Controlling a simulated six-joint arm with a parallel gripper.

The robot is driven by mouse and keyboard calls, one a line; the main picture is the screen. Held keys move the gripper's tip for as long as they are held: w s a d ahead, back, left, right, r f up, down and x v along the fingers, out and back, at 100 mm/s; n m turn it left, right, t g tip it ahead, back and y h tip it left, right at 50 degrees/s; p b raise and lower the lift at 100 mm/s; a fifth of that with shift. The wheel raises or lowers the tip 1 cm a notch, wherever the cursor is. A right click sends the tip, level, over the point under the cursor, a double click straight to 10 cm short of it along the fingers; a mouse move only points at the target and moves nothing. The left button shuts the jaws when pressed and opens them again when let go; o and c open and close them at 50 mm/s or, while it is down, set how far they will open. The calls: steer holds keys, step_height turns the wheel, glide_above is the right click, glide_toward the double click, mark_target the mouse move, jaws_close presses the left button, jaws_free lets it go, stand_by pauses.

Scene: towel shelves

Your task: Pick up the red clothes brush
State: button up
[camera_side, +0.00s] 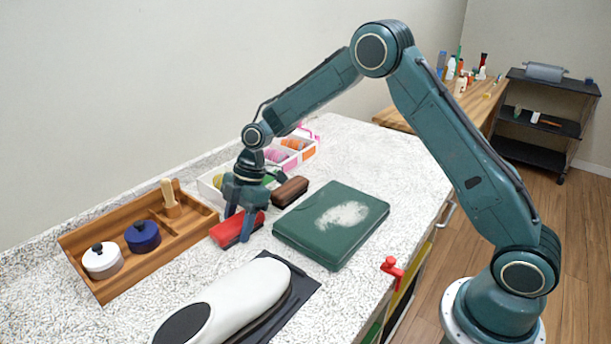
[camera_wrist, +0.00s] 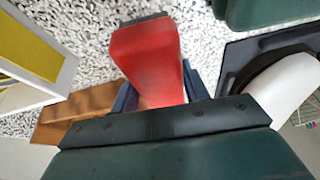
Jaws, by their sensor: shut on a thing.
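The red clothes brush (camera_side: 237,229) is in the side view, at the low end of my arm, between the wooden tray and the green box. My gripper (camera_side: 243,226) reaches down onto it, with its fingers on either side of the brush. In the wrist view the red brush (camera_wrist: 148,62) stretches away from my gripper (camera_wrist: 155,100), held between the dark blue fingers. My gripper is shut on the brush. The brush looks to be at or just above the speckled counter; I cannot tell which.
A wooden tray (camera_side: 117,281) with a white pot (camera_side: 102,262) and a blue pot (camera_side: 142,237) lies to the left. A dark brown brush (camera_side: 290,191) is close behind. A green box (camera_side: 305,227) stands to the right, a white iron-like shape (camera_side: 235,300) in front. The counter's back right (camera_side: 370,150) is clear.

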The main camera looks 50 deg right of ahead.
mark_target(238, 220)
steer(key=shift+r, duration=0.1)
step_height(238, 220, up, 20)
steer(key=shift+r, duration=0.15)
stand_by(0.6)
stand_by(0.5)
steer(key=shift+o, duration=0.9)
steer(key=shift+c, duration=0.2)
